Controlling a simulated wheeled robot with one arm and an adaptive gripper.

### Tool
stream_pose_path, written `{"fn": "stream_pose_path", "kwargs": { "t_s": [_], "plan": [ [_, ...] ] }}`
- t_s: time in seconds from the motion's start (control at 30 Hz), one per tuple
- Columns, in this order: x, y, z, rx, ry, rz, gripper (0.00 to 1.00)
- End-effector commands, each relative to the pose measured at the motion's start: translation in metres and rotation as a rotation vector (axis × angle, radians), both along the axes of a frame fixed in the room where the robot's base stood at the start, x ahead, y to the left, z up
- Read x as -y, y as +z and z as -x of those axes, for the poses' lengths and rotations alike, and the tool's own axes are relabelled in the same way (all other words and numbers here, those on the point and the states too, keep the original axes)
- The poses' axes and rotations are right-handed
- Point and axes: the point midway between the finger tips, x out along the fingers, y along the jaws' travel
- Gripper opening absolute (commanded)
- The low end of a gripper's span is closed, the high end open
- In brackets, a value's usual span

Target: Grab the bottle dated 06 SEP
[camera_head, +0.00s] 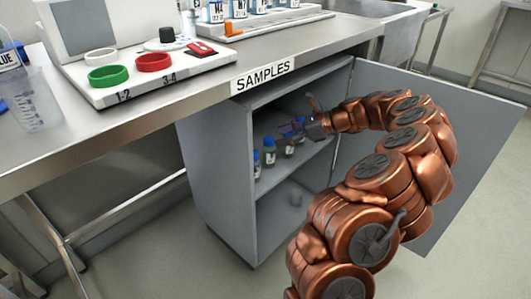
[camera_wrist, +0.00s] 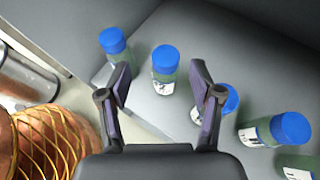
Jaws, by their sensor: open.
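Several small bottles with blue caps and white labels stand on the shelf of the open cabinet, one of them a bottle (camera_head: 269,152) near the front. No date is readable on any label, so I cannot tell which is 06 SEP. My gripper (camera_head: 303,118) is inside the cabinet opening, above the shelf. In the wrist view my gripper (camera_wrist: 160,70) is open and empty, with a bottle (camera_wrist: 164,76) seen between its fingertips. Another bottle (camera_wrist: 112,42) is beyond the left finger. A third bottle (camera_wrist: 228,96) is partly hidden by the right finger, and more stand at right.
The cabinet (camera_head: 215,185) stands under a bench marked SAMPLES (camera_head: 263,76). Its door (camera_head: 480,130) is swung open to the right, behind my arm. The floor in front is clear.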

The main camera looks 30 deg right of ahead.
Motion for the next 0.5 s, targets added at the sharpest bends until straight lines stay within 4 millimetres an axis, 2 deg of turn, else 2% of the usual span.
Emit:
{"fn": "stream_pose_path", "kwargs": {
  "t_s": [0.27,0.5],
  "plan": [
    [-0.007,-0.012,-0.011,0.001,-0.009,0.001,0.65],
    [-0.026,-0.028,-0.032,0.0,-0.003,0.002,0.65]
  ]
}}
